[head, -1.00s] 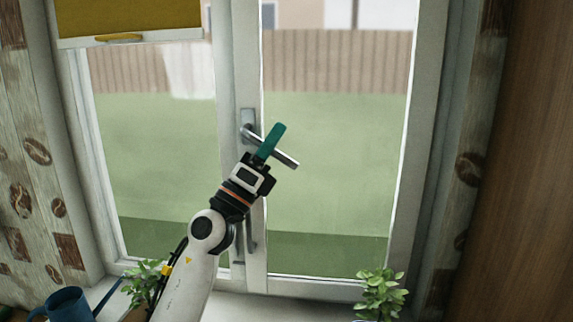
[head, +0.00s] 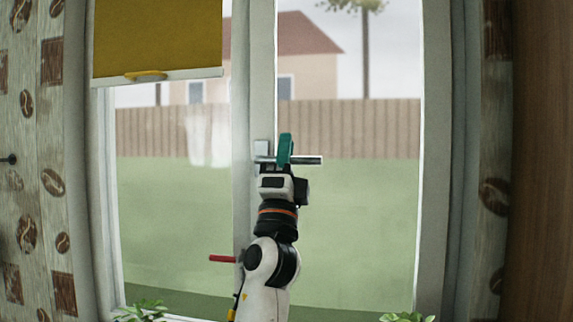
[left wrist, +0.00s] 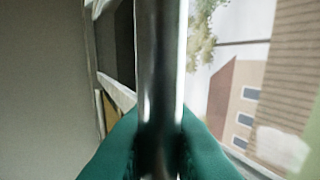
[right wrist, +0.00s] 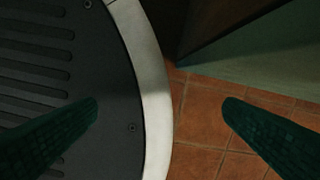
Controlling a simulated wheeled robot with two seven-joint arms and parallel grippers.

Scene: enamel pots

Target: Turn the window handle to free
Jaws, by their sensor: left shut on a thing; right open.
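The window handle (head: 312,160) is a metal lever on a pale plate on the middle window post. It lies level and points right in the head view. My left gripper (head: 285,148), with green fingers, is shut around the lever, and its arm comes up from below. In the left wrist view the lever (left wrist: 160,60) is a shiny bar running upright between the green fingers. My right gripper (right wrist: 160,108) shows only in its own wrist view. It is open and empty.
A yellow blind (head: 160,38) hangs at the upper left of the window. A red bar (head: 222,258) sticks out left below the handle. Plants (head: 145,311) show at the bottom edge. Orange floor tiles (right wrist: 205,125) show under the right gripper.

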